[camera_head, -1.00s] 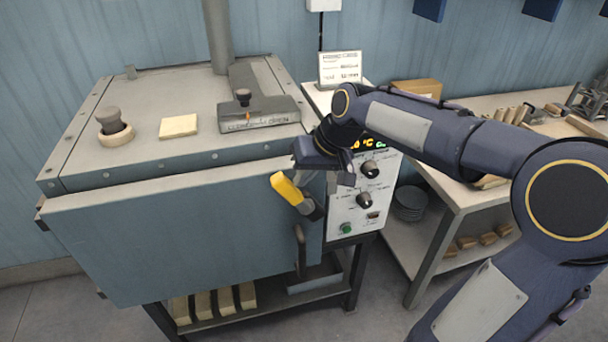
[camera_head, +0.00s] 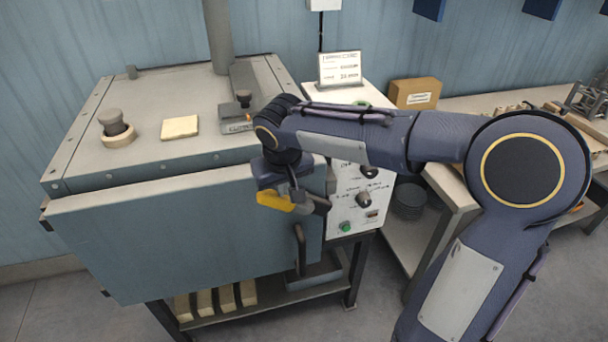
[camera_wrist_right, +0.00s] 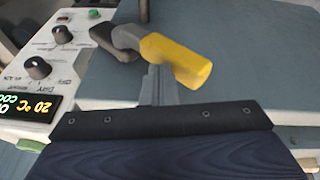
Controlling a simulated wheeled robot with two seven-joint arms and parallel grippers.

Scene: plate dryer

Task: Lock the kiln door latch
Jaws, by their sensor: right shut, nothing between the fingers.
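The kiln door (camera_head: 170,235) is the blue-grey front panel and looks shut against the kiln body. Its latch (camera_head: 273,201) has a yellow grip on a dark pivot near the door's right edge; the grip points left, close to level. My right gripper (camera_head: 296,194) is shut and empty at the latch's upper side. In the right wrist view the shut fingers (camera_wrist_right: 158,84) are right against or very close to the yellow grip (camera_wrist_right: 178,60); contact is not certain. My left gripper is not in view.
A dark door handle (camera_head: 300,250) hangs below the latch. The control panel (camera_head: 352,200) with knobs and a green button is close on the right. Pegs and a pale block (camera_head: 180,127) sit on the kiln top. A workbench (camera_head: 440,185) stands further right.

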